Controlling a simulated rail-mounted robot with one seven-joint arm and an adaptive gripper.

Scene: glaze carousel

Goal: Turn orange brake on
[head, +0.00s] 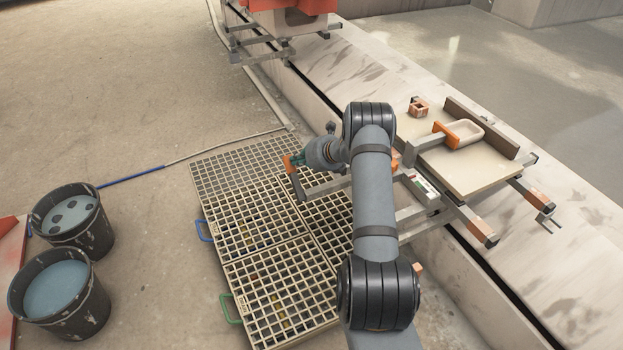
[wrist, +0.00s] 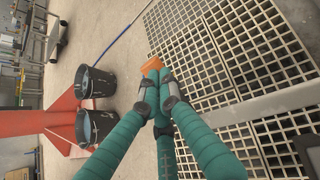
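The orange brake (head: 288,163) is an orange grip at the outer end of a grey bent bar (head: 300,187), over the floor grating. My gripper (head: 294,160) is at this grip, with teal fingers around it. In the wrist view the fingertips of my gripper (wrist: 160,84) close together on the orange brake (wrist: 153,65), whose end sticks out beyond them. The grey bar (wrist: 255,104) runs off to the right. Where the fingers touch the grip is partly hidden.
Floor grating (head: 245,170) lies below. Two dark buckets (head: 90,232) (head: 75,318) stand at left. A red-orange carrier (head: 318,7) is at the top.

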